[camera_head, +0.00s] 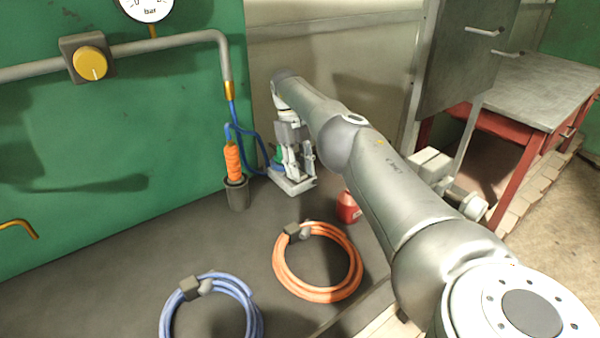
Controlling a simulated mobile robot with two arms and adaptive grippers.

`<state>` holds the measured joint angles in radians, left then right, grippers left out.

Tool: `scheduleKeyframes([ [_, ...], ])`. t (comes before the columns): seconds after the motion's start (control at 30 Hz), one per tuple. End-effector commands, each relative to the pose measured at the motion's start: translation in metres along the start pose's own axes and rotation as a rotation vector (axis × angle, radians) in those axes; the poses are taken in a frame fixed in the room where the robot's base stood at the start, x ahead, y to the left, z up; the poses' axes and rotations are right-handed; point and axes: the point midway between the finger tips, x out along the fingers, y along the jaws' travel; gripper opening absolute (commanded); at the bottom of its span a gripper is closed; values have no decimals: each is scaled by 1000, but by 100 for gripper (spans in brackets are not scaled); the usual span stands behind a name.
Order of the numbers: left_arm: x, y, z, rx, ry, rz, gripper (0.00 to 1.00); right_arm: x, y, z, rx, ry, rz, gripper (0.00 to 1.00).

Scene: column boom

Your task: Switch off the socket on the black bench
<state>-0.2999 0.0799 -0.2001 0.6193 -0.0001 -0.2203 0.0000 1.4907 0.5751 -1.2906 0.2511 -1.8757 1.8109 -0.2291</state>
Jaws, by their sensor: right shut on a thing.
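The black bench (210,262) has a dark grey top along the green wall. A pale socket box (293,188) lies on it towards the back, by the blue hose. My right gripper (296,170) points down at the box and is shut, with its fingertips at the box's top. The fingers hide most of the box, so I cannot make out its switch or which part is between the fingertips. A small teal part (277,160) shows just left of the fingers. My left gripper is not in view.
A grey cup (238,195) with an orange-handled tool stands left of the gripper. A red container (348,207) stands to its right. Orange (318,292) and blue (212,316) hose coils lie in front. A yellow-knobbed valve (90,63) is on the wall pipe.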

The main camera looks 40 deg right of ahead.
Motion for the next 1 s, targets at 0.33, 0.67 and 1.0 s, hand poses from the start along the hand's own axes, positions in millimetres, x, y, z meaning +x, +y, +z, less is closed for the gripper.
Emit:
scheduleKeyframes([
  [0.33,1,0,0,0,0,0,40,-2,0,0,1,1,1,6],
  [0.67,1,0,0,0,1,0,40,-2,0,-1,1,3,2,52],
  [1.0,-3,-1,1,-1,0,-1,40,-2,0,-1,-1,-1,1,52],
])
